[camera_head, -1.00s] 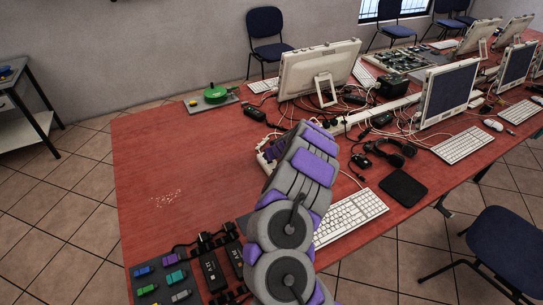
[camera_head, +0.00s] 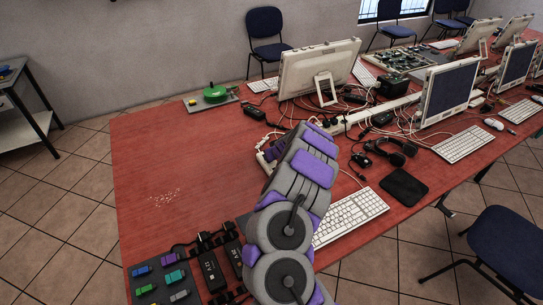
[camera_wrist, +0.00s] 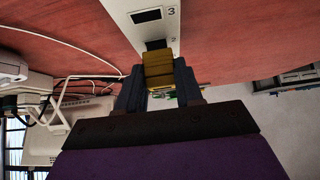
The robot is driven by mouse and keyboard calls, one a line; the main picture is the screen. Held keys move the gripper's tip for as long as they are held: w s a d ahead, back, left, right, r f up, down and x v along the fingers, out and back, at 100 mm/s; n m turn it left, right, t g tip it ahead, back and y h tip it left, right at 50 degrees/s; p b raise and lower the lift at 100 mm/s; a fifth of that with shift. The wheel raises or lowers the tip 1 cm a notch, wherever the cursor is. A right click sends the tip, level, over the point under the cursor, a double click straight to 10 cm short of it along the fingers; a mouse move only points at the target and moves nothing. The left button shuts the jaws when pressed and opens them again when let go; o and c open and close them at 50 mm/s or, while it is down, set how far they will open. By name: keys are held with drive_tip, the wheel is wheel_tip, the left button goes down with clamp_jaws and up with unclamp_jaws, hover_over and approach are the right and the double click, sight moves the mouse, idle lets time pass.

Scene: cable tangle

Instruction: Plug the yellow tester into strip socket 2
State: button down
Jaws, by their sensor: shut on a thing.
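In the wrist view the yellow tester (camera_wrist: 158,68) sits between the two dark fingers of my gripper (camera_wrist: 158,82), which is shut on it. The white power strip (camera_wrist: 143,30) lies beyond, with the marks 3 and 2 showing. Socket 3 (camera_wrist: 147,15) is a bare dark opening. The tester's far end is at the dark opening of socket 2 (camera_wrist: 155,43), part of which still shows. I cannot tell whether the tester's prongs are in it. In the head view my arm hides the tester and most of the strip; a pale strip end (camera_head: 264,163) shows beside the arm.
A white keyboard (camera_head: 350,217), headphones (camera_head: 391,153) and a black pad (camera_head: 403,187) lie right of my arm. White cables (camera_wrist: 60,100) run left of the gripper in the wrist view. A tray of small coloured blocks (camera_head: 162,282) is at front left.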

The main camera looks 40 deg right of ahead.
drive_tip(key=shift+f, duration=0.75)
drive_tip(key=c, duration=0.7)
unclamp_jaws()
drive_tip(key=shift+o, duration=0.2)
drive_tip(key=shift+s+r, duration=0.25)
drive_tip(key=shift+r, duration=0.2)
drive_tip(key=p+v, duration=0.5)
drive_tip(key=v, duration=1.1)
drive_tip(key=shift+s+p, duration=0.2)
drive_tip(key=shift+p, duration=0.1)
